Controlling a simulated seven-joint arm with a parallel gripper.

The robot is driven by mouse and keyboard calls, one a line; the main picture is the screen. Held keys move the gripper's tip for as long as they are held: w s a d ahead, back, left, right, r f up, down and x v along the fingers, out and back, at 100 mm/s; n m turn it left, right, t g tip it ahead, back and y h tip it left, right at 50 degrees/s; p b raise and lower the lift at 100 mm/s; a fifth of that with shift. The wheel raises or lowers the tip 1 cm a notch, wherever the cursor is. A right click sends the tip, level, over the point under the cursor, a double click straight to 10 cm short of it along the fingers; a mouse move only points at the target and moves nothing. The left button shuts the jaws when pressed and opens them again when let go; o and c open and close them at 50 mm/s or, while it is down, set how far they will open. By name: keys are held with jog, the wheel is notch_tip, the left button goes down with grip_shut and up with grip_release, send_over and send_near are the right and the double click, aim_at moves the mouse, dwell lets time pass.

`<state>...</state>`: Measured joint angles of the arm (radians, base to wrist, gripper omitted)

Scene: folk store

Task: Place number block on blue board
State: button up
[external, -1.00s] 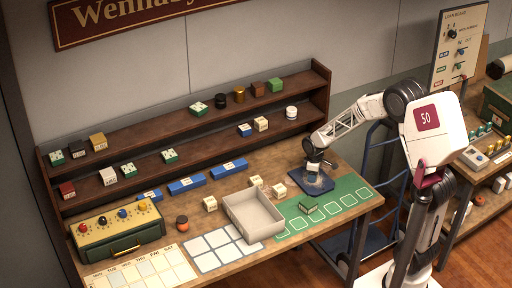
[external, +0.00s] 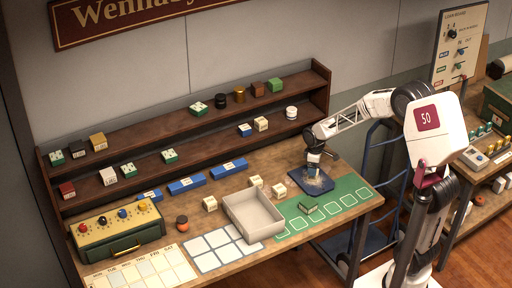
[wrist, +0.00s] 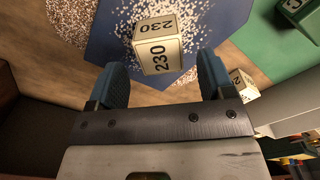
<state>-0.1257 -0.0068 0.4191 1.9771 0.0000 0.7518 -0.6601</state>
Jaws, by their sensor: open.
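The cream number block marked 230 (wrist: 158,54) rests on the dark blue board (wrist: 232,14) in the wrist view. In the external view the board (external: 322,187) lies at the right of the table, and the block (external: 312,171) is small under my gripper (external: 313,161). In the wrist view my open gripper (wrist: 162,66) has its blue fingertips apart, on either side of the block's near part, with gaps showing. White speckles cover part of the board around the block.
A second 230 block (wrist: 243,84) sits off the board. The shelf (external: 190,125) stands behind, holding several blocks.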

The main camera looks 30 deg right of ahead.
notch_tip(320, 180, up, 8)
jog(key=shift+f, duration=0.25)
dwell(0.8)
jog(key=s+d+r+m+t, duration=0.1)
jog(key=s+d+r+m, duration=0.15)
jog(key=s+r, duration=0.45)
jog(key=s+d+r+m, duration=0.2)
jog(key=s+d+r, duration=0.1)
jog(key=s, duration=0.7)
jog(key=s+d+m, duration=0.1)
jog(key=s+m, duration=0.1)
jog(key=s, duration=0.6)
jog(key=s+d+r+m+t, duration=0.1)
jog(key=s+d+m, duration=0.1)
jog(key=s, duration=0.7)
jog(key=shift+m+t, duration=0.3)
jog(key=shift+m, duration=0.05)
